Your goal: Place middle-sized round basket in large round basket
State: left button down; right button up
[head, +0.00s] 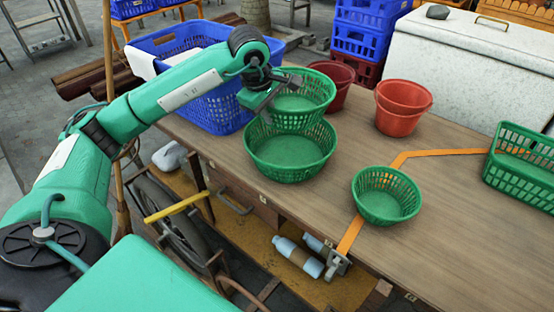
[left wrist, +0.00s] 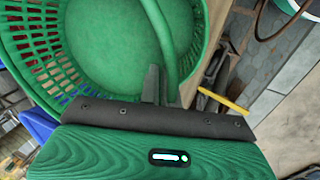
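The middle-sized green round basket (head: 296,101) is over the back part of the large green round basket (head: 291,153), overlapping it in the head view. I cannot tell whether the two touch. My left gripper (head: 262,99) is at the left rim of the middle-sized basket and appears shut on it. In the left wrist view, its rim (left wrist: 165,35) runs down to the dark finger (left wrist: 154,86). A green basket floor shows beyond. The large basket stands on the table near its front-left edge. My right gripper is not in view.
A small green basket (head: 386,196) stands to the right on the wooden table (head: 450,240). Red pots (head: 402,107) stand behind, a green rectangular basket (head: 522,165) at far right. A blue crate (head: 213,105) is left of the baskets. The table's front-right area is clear.

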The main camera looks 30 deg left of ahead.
pick_arm(q)
notch_tip(320, 180, down, 16)
jog(key=shift+f, duration=0.25)
dwell(0.3)
jog(key=c, duration=1.9)
grip_release()
jog(key=shift+f, duration=0.1)
jog(key=v, duration=1.2)
